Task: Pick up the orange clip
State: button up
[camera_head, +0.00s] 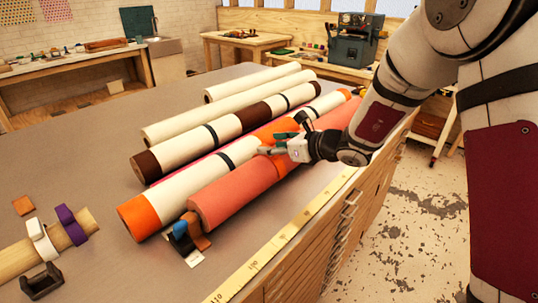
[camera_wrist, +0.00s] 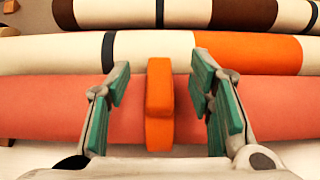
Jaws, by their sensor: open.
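The orange clip (camera_wrist: 159,103) sits across the coral-pink roll (camera_wrist: 62,108), in the middle of the wrist view. My gripper (camera_wrist: 160,80) is open, with one teal-padded finger to the left of the clip and one to the right, and clear gaps on both sides. Neither finger appears to touch the clip. In the head view my gripper (camera_head: 280,144) is low over the coral roll (camera_head: 232,194), and the clip there is partly hidden by the fingers.
A cream roll with orange ends (camera_head: 180,196) lies close beside the coral roll. More banded and cream rolls lie behind. Brown (camera_head: 197,234) and blue (camera_head: 180,229) pieces sit at the coral roll's near end. A yellow ruler (camera_head: 280,238) runs along the table edge.

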aim_at(264, 145)
jog(key=shift+x, duration=2.4)
grip_shut()
